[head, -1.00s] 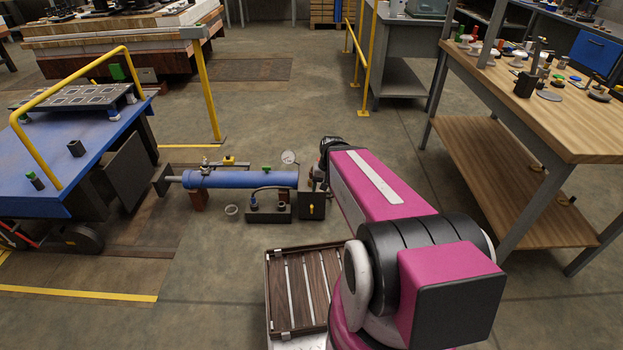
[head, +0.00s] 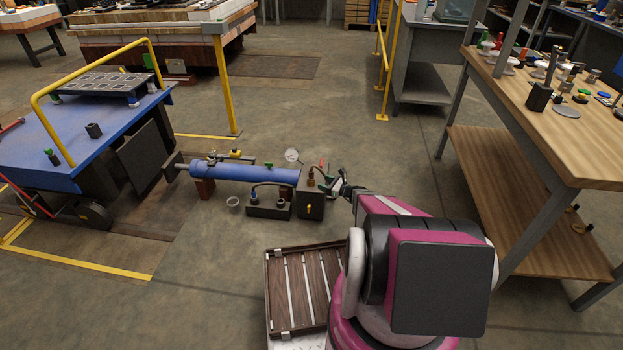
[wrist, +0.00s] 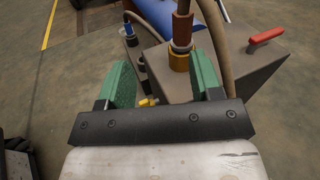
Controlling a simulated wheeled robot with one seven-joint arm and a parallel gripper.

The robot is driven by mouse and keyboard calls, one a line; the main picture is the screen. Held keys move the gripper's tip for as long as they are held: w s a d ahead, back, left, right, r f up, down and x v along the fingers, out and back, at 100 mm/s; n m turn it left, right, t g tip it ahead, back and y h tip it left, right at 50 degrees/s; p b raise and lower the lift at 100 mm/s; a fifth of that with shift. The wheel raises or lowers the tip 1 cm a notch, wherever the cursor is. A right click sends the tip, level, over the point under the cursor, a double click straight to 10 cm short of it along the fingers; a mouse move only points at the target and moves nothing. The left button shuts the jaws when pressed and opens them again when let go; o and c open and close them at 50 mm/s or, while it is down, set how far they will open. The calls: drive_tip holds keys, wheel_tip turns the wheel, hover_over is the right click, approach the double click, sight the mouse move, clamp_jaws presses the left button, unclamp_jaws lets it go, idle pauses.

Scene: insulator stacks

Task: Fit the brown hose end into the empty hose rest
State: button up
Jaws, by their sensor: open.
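The brown hose end (wrist: 182,28) stands upright on an orange collar (wrist: 180,58) on top of the grey box (wrist: 225,70). It also shows in the head view (head: 311,172). My gripper (wrist: 160,62) is open and empty, its green fingers pointing toward the box. The brown hose end is beyond the fingertips, nearer the right finger, and not between them. In the head view my gripper (head: 338,184) is just right of the box. A low dark block (head: 268,211) left of the box carries blue-topped fittings; which part is the empty hose rest, I cannot tell.
A blue cylinder (head: 240,173) lies behind the block. A red lever (wrist: 267,36) sticks up on the box's right side in the wrist view. A slatted crate (head: 300,285) stands in front. A wooden workbench (head: 545,115) is at the right.

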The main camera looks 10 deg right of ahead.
sight(311, 175)
drive_tip(key=shift+m+t, duration=0.6)
drive_tip(key=shift+m, duration=0.3)
drive_tip(key=w, duration=0.1)
drive_tip(key=w+a+f, duration=0.1)
drive_tip(key=w, duration=0.1)
drive_tip(key=w+a, duration=0.1)
drive_tip(key=w, duration=0.1)
drive_tip(key=shift+a+f, duration=0.1)
drive_tip(key=shift+f, duration=0.2)
drive_tip(key=shift+w+d+x, duration=0.1)
drive_tip(key=shift+x, duration=1.2)
drive_tip(key=shift+w+d+x, duration=0.1)
drive_tip(key=shift+x, duration=1.25)
clamp_jaws()
